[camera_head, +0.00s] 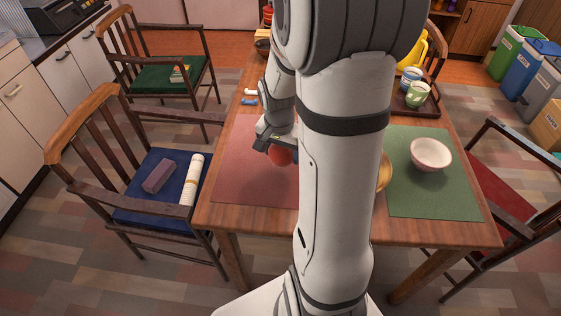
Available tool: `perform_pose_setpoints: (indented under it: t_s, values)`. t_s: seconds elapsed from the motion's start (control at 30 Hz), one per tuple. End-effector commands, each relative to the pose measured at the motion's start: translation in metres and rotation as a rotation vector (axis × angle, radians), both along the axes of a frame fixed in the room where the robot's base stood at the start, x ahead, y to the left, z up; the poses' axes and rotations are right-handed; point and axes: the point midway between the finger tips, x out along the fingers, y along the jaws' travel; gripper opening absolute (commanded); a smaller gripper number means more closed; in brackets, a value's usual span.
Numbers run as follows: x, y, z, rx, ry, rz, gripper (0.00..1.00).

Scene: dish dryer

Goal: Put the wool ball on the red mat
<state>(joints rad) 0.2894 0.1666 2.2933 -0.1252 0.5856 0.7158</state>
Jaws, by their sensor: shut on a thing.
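The wool ball (280,156) is red and round. My gripper (276,146) is shut on it, with the ball showing below the fingers. The ball is over the red mat (243,165), which lies on the left part of the wooden table. I cannot tell whether the ball touches the mat or hangs a little above it. My arm hides the right part of the red mat and the middle of the table.
A green mat (432,195) with a pinkish bowl (431,154) lies on the right. A gold-coloured dish (384,172) is partly behind my arm. A tray (404,111) with cups stands at the back right. Chairs surround the table. The red mat's visible front is clear.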

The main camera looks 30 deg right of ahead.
Motion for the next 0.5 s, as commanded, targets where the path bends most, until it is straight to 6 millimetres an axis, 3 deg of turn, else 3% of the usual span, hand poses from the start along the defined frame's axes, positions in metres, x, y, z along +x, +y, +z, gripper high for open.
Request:
perform_pose_setpoints:
  t_s: [0.27,0.5]
  values:
    - [-0.001,0.0,-0.036,0.002,0.004,-0.001,0.41]
    - [0.0,0.0,-0.037,0.001,-0.001,-0.001,0.41]
